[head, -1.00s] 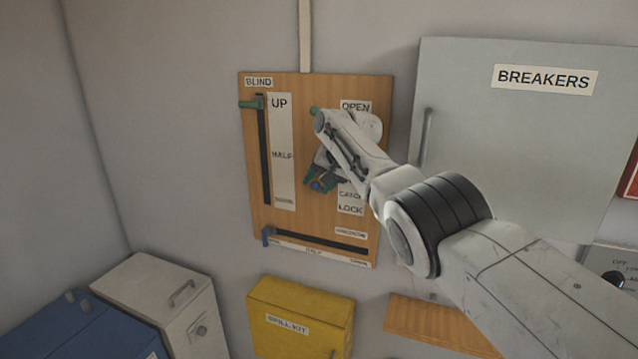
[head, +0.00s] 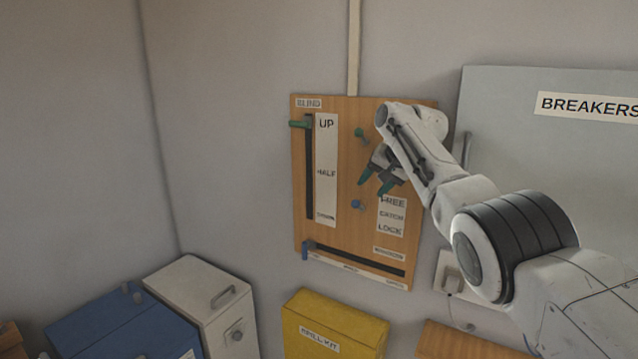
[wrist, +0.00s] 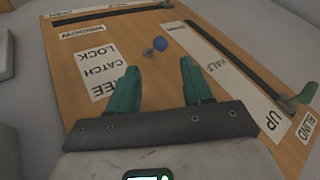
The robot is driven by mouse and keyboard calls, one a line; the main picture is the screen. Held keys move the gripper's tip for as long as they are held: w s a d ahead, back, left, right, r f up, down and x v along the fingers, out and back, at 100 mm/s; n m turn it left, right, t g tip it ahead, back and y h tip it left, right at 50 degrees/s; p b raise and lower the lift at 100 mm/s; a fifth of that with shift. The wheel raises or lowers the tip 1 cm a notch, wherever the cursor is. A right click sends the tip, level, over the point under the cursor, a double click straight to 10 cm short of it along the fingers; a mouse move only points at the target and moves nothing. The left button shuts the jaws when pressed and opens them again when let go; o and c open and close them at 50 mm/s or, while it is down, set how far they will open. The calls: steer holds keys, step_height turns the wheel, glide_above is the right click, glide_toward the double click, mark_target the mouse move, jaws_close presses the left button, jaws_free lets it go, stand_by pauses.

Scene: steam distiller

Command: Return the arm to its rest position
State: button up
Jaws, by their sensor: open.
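My gripper (head: 377,183) is in front of the wooden control board (head: 345,215), with its two green-tipped fingers apart and nothing between them. In the wrist view my gripper (wrist: 160,92) also shows open, with the board (wrist: 140,70) beyond it. A blue knob (head: 357,205) on the board is just below-left of the fingers and apart from them; it also shows in the wrist view (wrist: 160,43). A green knob (head: 360,134) sits higher on the board. My forearm hides part of the board's upper right.
The blind slider's green handle (head: 300,124) is at UP. A blue handle (head: 307,249) is at the left end of the lower slot. The grey BREAKERS cabinet (head: 560,150) is right of the board. A yellow box (head: 335,325), white box (head: 205,295) and blue box (head: 125,325) stand below.

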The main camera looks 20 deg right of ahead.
steer(key=shift+f, duration=0.1)
steer(key=s+a+f+n+g+b, duration=0.1)
steer(key=s+a+f, duration=0.2)
steer(key=f, duration=0.6)
steer(key=s+a+f+n+g, duration=0.1)
steer(key=s+a+f, duration=0.25)
steer(key=f, duration=0.55)
steer(key=s+a+f+n+b, duration=0.15)
steer(key=a+f, duration=0.25)
steer(key=f, duration=0.5)
steer(key=s+a+f+n+g, duration=0.1)
steer(key=s+a+f, duration=0.1)
steer(key=s+f, duration=0.6)
steer(key=s+a+f+n+g, duration=0.1)
steer(key=s+a+f, duration=0.1)
steer(key=s+f, duration=0.55)
steer(key=s+d+f+g+h+b, duration=0.1)
steer(key=s, duration=1.7)
steer(key=s+d+f+n+g+h+b, duration=0.1)
steer(key=s+b, duration=0.1)
steer(key=s, duration=1.6)
steer(key=shift+d+g, duration=0.15)
steer(key=shift+g, duration=0.15)
